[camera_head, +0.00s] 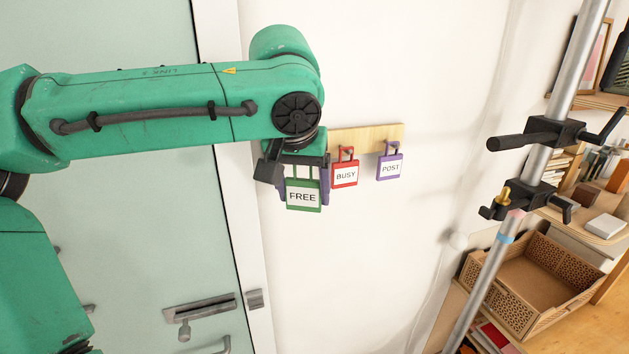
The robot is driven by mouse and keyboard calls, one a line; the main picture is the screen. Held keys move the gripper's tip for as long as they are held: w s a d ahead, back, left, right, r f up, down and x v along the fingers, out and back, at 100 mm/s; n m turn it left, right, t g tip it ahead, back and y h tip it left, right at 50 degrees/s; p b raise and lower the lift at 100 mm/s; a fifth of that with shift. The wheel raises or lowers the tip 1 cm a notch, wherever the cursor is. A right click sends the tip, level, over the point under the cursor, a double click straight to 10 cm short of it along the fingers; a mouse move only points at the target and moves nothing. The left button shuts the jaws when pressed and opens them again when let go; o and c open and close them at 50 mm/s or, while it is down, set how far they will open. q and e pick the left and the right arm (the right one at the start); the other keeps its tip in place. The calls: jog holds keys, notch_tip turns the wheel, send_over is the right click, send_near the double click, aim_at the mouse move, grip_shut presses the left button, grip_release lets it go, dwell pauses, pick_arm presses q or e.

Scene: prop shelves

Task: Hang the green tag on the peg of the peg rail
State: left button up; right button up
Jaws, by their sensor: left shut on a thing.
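The green tag (304,208), with a white face reading FREE, hangs upright below my left gripper (304,177). My left gripper is shut on the upper part of the tag, in front of the left end of the peg rail. The peg rail (370,135) is a pale wooden strip on the white wall. A red tag (345,180) reading BUSY and a purple tag (390,171) reading POST hang from the rail to the right. My gripper and arm hide the rail's left end, and no bare peg shows. I cannot tell whether the green tag touches the rail.
A metal pole (530,175) with black clamps rises at the right, before shelves and a patterned crate (477,277). The wall below the tags is clear.

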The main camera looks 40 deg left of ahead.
pick_arm(q)
jog(key=shift+s+a+r, duration=0.1)
jog(key=shift+s, duration=0.05)
jog(key=shift+w, duration=0.25)
jog(key=shift+w+a+f, duration=0.2)
jog(key=shift+w+a, duration=0.05)
jog(key=shift+w, duration=0.35)
jog(key=shift+w+a+f, duration=0.15)
jog(key=shift+w+a, duration=0.05)
jog(key=shift+w, duration=0.4)
jog(key=shift+a, duration=0.25)
jog(key=shift+s+a+r, duration=0.1)
jog(key=shift+s+a, duration=0.05)
jog(key=shift+a, duration=0.2)
jog(key=shift+w+a, duration=0.2)
jog(key=shift+a, duration=0.05)
jog(key=shift+w+a+f, duration=0.4)
jog(key=shift+w+a, duration=0.25)
jog(key=shift+a, duration=0.2)
jog(key=shift+w+a+f, duration=0.4)
jog(key=shift+w+a, duration=0.25)
jog(key=shift+a, duration=0.2)
pick_arm(e)
jog(key=shift+w+a, duration=0.1)
jog(key=shift+w, duration=0.25)
